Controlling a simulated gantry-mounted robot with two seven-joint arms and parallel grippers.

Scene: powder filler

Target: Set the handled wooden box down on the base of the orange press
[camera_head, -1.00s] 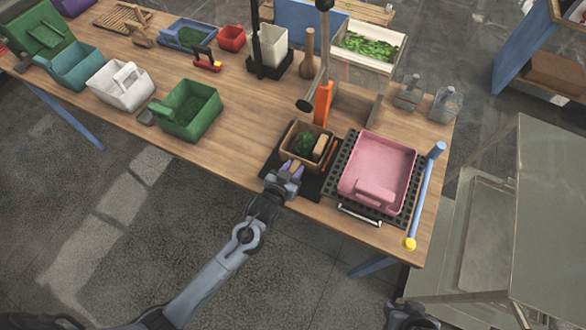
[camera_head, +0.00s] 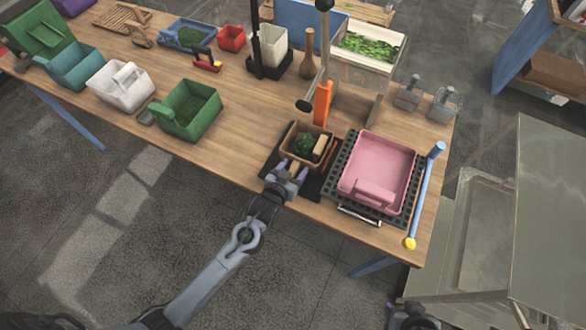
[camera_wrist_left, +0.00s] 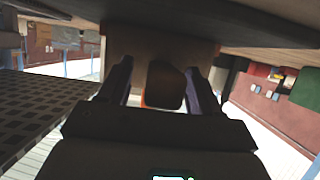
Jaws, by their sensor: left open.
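The handled wooden box (camera_head: 290,143) stands on the black base (camera_head: 271,163) of the orange press (camera_head: 322,103), with green contents and a tan block inside. My left gripper (camera_head: 291,172) is open at the box's near side. Its purple fingers stand apart on either side of the handle, which shows between them. In the left wrist view the fingers (camera_wrist_left: 160,88) flank a dark brown handle end (camera_wrist_left: 165,85), with the box wall behind it. The box's underside is hidden. My right gripper (camera_head: 412,318) is partly in view at the bottom edge, too dark to read.
A pink bin (camera_head: 378,170) sits on a dark slotted mat (camera_head: 346,192) just right of the base. A blue bar with a yellow end (camera_head: 425,195) lies along the table's right edge. A green bin (camera_head: 190,110) and white bin (camera_head: 122,86) stand left. The wood between is clear.

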